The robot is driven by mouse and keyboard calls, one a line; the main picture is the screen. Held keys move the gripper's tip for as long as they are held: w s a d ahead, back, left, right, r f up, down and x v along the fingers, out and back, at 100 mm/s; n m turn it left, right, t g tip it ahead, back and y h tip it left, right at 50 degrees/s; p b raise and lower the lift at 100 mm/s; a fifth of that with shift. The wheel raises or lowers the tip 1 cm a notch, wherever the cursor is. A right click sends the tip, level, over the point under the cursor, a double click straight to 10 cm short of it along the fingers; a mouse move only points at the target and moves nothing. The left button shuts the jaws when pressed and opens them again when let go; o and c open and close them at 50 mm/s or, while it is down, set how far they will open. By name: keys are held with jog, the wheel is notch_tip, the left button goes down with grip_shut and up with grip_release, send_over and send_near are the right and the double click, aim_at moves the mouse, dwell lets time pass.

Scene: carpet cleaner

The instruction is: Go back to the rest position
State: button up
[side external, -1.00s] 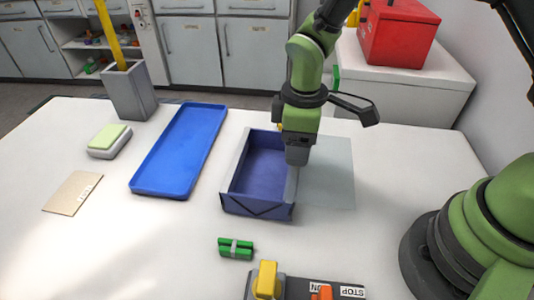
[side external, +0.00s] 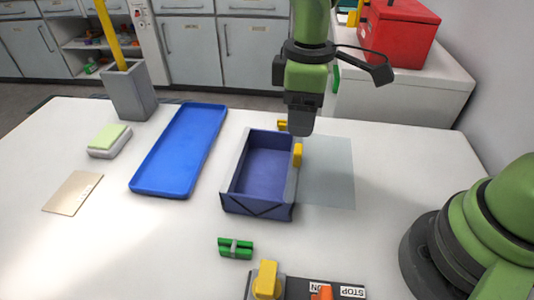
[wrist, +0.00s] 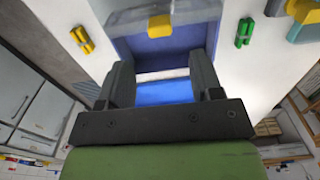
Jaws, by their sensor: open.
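My gripper (side external: 303,124) hangs in the air above the right side of the open blue box, clear of it. In the wrist view its two fingers (wrist: 162,78) are spread apart with nothing between them. The blue box (side external: 262,172) stands on the table, its inside looking empty. A yellow tab (side external: 297,155) sits on its right wall; it also shows in the wrist view (wrist: 160,26). My arm's upper links run out of the top of the side view.
A blue tray (side external: 180,150) lies left of the box. A grey holder (side external: 130,92), a sponge (side external: 109,140) and a tan card (side external: 72,192) stand farther left. A green piece (side external: 235,247) and a switch panel (side external: 335,291) are in front. A red toolbox (side external: 398,32) stands behind right.

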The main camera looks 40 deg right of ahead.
jog(key=shift+r, duration=0.1)
jog(key=s+d+r+m+t+y, duration=0.1)
jog(key=s+d+r+m+t, duration=0.2)
jog(key=s+r+m, duration=0.3)
jog(key=s+d+r+m+t+y, duration=0.1)
jog(key=s+d+r+m+t, duration=0.2)
jog(key=s+r+m, duration=0.3)
jog(key=s+r+t, duration=0.1)
jog(key=s+r, duration=0.2)
jog(key=shift+s+d+r+m, duration=0.15)
jog(key=shift+s+m, duration=0.1)
jog(key=shift+m, duration=0.15)
